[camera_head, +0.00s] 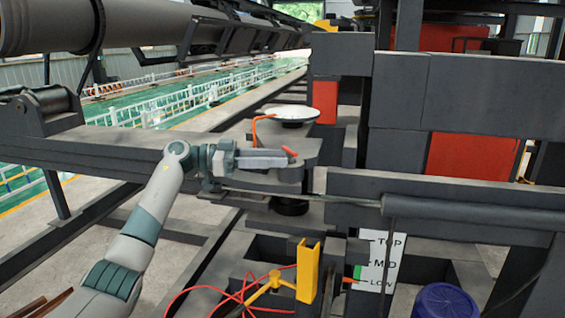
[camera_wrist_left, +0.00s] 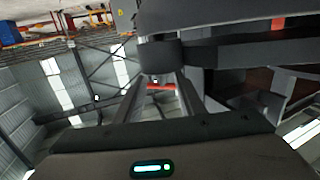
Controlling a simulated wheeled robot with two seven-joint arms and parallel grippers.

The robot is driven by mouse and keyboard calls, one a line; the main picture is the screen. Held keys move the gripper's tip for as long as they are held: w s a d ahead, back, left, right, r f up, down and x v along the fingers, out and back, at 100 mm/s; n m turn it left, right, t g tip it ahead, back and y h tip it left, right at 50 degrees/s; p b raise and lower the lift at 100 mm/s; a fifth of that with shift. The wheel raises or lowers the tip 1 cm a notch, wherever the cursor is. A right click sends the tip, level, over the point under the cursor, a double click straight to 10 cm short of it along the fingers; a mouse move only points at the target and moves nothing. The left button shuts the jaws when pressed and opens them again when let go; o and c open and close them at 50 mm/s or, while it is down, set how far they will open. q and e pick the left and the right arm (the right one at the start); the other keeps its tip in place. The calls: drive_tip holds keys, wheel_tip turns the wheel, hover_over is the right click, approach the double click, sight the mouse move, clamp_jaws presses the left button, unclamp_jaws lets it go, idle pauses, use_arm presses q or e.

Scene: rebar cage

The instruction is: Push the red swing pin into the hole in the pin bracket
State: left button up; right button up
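The red swing pin (camera_head: 290,152) shows as a short red-orange piece at the fingertips of my left gripper (camera_head: 287,159), beside the dark grey bracket plates (camera_head: 300,174). In the left wrist view, a red bar (camera_wrist_left: 160,87) lies across the space between the fingertips of my left gripper (camera_wrist_left: 162,86). The two fingers stand apart with a gap between them. I cannot tell whether either finger touches the pin. The pin hole is not visible. My right gripper is out of view.
A bent orange rod (camera_head: 257,130) stands behind my fingers, near a white round disc (camera_head: 286,114). A yellow bracket (camera_head: 308,270) and red hoses (camera_head: 205,290) lie below. A long grey rod (camera_head: 335,200) runs close under my gripper. Dark beams fill the right side.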

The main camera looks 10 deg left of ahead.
use_arm(q)
drive_tip(key=b+v, duration=0.6)
drive_tip(key=v, duration=0.9)
drive_tip(key=shift+a, duration=0.45)
drive_tip(key=shift+d, duration=0.1)
